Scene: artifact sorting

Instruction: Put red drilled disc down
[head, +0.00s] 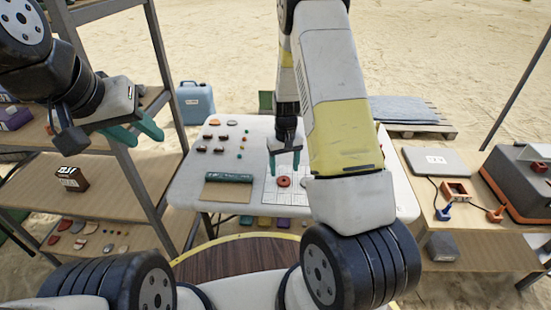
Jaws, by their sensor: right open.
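The red drilled disc (284,182) lies flat on a white gridded sheet (270,197) on the white table. A small dark hole shows at its middle. My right gripper (285,168) is open just above and behind the disc in the picture, its teal fingers to either side; I cannot tell whether they touch it. My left gripper (149,139) is at the upper left by the shelf, away from the table, its teal fingers apart with nothing between them.
The white table (190,190) also holds several small red-brown pieces (220,138), green beads and a teal roll (229,177). A metal shelf (145,190) stands close at left.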

